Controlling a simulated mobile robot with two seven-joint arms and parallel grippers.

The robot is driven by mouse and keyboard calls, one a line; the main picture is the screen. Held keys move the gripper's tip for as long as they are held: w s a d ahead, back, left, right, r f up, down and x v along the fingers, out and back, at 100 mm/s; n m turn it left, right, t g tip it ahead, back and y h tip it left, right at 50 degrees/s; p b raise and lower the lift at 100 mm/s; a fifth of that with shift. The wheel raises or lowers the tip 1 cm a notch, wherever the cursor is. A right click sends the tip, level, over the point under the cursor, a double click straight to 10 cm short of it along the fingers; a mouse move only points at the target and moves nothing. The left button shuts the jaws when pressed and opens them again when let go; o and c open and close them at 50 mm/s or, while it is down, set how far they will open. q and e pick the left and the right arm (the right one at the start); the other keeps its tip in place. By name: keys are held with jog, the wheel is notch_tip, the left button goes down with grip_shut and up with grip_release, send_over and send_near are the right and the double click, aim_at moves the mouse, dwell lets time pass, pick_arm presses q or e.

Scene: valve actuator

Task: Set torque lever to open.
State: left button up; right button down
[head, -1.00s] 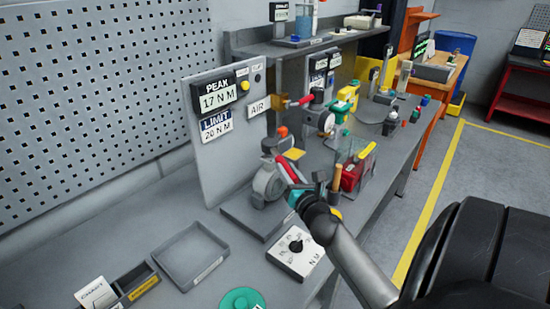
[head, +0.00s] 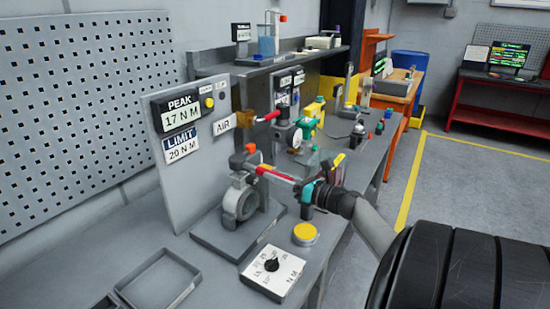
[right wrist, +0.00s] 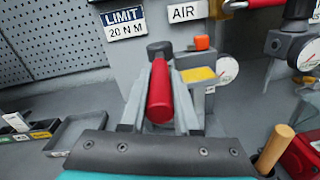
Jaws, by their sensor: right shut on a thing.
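The torque lever has a red handle (head: 268,172) and rises from the round grey valve body (head: 240,203) on a grey base plate. It points to the right and slightly down in the head view. My right gripper (head: 283,178) reaches in from the right and is shut on the handle. In the right wrist view, the red handle (right wrist: 160,95) lies between the two grey fingers of my right gripper (right wrist: 160,75). My left gripper is not in view.
The upright panel (head: 165,200) reads PEAK 17 N M and LIMIT 20 N M. A dial box (head: 285,285) and a yellow button (head: 305,233) stand in front of the base. A grey tray (head: 125,292) lies at left. An air valve with a red handle (head: 267,117) sits behind.

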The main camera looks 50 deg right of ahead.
dwell(0.3)
jog(key=c, duration=0.6)
grip_release()
jog(key=shift+w, duration=0.1)
jog(key=shift+c, duration=0.2)
jog(key=s, duration=1.5)
jog(key=shift+s+d, duration=0.15)
jog(key=shift+d, duration=0.1)
